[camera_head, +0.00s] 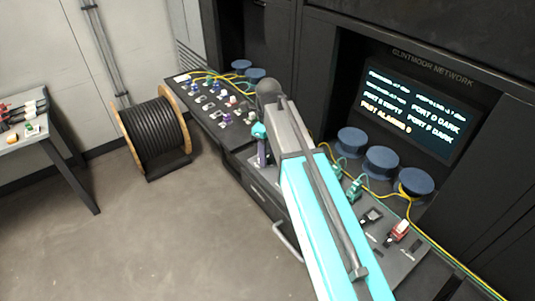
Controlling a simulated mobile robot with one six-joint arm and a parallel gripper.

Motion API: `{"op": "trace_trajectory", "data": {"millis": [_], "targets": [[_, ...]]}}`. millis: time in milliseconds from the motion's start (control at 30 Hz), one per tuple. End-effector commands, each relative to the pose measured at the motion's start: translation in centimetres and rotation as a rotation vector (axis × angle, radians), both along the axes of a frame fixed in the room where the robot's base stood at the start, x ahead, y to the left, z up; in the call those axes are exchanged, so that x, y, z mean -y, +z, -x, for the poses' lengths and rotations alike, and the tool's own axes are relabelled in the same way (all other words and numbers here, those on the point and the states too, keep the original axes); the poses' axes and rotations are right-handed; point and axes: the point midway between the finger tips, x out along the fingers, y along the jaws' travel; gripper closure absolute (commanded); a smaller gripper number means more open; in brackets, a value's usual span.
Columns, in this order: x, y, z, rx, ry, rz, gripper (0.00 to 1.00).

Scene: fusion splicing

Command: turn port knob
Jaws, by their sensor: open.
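My arm reaches up from the bottom of the picture over the dark counter (248,150) and bends down at its far end. My gripper (263,163) hangs at the counter's front edge, below a teal wrist part. It is small here; its jaws stand open and I see nothing held in them. Small white, blue and purple fittings (226,118) stand on the counter to its left. A red and white fitting (398,230) stands at the right end. Teal fittings (354,190) with yellow cable lie beside my arm. I cannot tell which piece is the port knob.
A screen (415,110) on the dark cabinet shows PORT D DARK and PORT F DARK. Blue round spools (381,160) stand below it. A cable drum (155,135) is on the floor, and a side table (50,142) at far left. The floor before the counter is clear.

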Motion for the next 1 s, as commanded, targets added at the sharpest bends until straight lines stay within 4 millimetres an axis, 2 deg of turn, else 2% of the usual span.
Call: {"op": "trace_trajectory", "data": {"millis": [367, 1000], "targets": [[0.0, 1.5, -0.1, 0.003, 0.000, -0.001, 0.54], [0.0, 8.5, -0.1, 0.002, 0.000, 0.000, 0.54]]}}
